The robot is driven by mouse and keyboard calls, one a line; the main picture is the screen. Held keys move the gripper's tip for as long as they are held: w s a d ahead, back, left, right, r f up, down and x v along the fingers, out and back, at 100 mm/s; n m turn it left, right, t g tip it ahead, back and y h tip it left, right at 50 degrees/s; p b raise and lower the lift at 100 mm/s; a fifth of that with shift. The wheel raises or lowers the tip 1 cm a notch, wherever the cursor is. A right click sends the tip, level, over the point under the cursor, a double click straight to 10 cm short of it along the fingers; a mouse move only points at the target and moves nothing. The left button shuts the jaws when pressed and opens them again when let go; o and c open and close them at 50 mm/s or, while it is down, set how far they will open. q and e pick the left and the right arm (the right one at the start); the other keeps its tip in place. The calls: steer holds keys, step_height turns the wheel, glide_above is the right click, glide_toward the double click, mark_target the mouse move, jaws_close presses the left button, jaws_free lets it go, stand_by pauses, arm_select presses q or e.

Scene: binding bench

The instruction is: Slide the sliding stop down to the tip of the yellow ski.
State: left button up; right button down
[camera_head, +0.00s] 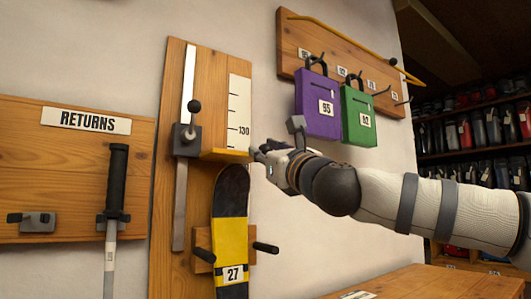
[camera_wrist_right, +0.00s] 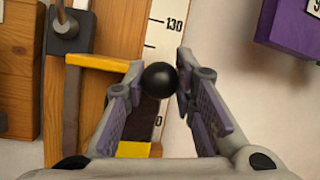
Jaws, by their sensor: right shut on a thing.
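The sliding stop is a dark carriage (camera_head: 186,140) on a metal rail, with a yellow arm (camera_head: 225,155) reaching right, just below the 130 mark. The yellow arm also shows in the right wrist view (camera_wrist_right: 100,62). The ski (camera_head: 231,225), black above and yellow below with label 27, stands upright under the arm. Its tip is very close to the arm; I cannot tell whether they touch. My right gripper (camera_head: 258,153) is at the arm's right end, shut on a black ball knob (camera_wrist_right: 160,80). The gripper hides this knob in the head view. My left gripper is not in view.
The ski stands between two black pegs (camera_head: 265,247). A RETURNS board (camera_head: 60,180) with a black-handled pole (camera_head: 116,180) is at left. Purple (camera_head: 318,120) and green (camera_head: 357,128) padlock-shaped tags hang above my right arm. A wooden bench (camera_head: 440,280) is at lower right.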

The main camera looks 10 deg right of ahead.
steer(key=c, duration=1.3)
jaws_free()
steer(key=v, duration=1.2)
